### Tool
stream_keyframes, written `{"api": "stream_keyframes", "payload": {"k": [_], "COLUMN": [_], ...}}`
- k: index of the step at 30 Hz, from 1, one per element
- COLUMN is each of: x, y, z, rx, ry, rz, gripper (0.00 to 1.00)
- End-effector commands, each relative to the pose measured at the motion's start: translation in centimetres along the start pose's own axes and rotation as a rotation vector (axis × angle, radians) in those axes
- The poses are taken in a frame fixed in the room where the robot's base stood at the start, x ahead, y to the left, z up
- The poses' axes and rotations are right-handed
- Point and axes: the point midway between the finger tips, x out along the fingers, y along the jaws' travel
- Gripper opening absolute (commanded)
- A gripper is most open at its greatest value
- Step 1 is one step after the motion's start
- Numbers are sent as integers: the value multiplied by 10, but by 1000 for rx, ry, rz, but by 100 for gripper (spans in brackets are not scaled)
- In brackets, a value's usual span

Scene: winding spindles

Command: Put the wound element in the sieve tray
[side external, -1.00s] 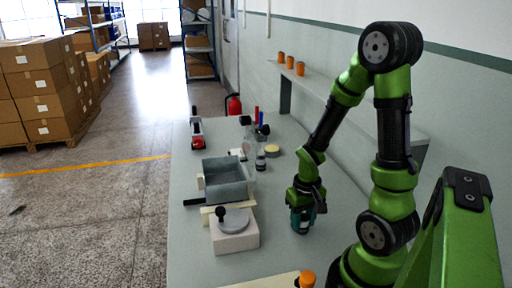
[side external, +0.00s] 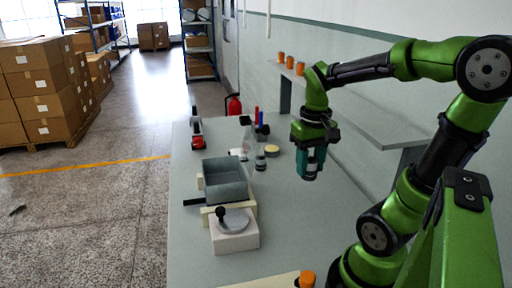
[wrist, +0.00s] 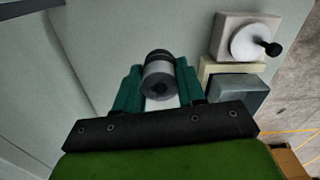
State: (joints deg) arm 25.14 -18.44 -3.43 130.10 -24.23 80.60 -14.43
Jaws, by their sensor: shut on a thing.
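The wound element (wrist: 160,82), a light grey cylinder with dark ends, stands between the teal fingers of my gripper (wrist: 156,88) in the wrist view. In the side view my gripper (side external: 312,158) is shut on it and holds it well above the table. Only its dark lower end (side external: 309,177) shows clearly below the fingers there. The sieve tray (side external: 242,195) appears to be the grey open box on a cream frame, left of and below my gripper. It is partly visible in the wrist view (wrist: 238,92); no mesh can be made out.
A white block (side external: 235,241) with a grey disc and black crank knob stands in front of the tray. Behind are small bottles (side external: 260,163), a yellow-topped round tin (side external: 272,150) and a red device (side external: 198,142). The table's right middle is clear; a wall shelf (side external: 370,125) runs alongside.

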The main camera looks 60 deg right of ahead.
Motion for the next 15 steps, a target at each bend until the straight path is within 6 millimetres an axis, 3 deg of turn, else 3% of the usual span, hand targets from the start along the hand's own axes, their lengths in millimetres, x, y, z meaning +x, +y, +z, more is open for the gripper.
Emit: {"api": "stream_keyframes", "payload": {"k": [3,9,11,15], "x": [-38,-85,-98,-101], "y": [0,0,0,-17], "z": [-1,-1,-1,-28], "rx": [-1,-1,0,-8], "ry": [8,5,4,-6], "rz": [-1,0,-1,0], "gripper": [8,8,8,8]}}
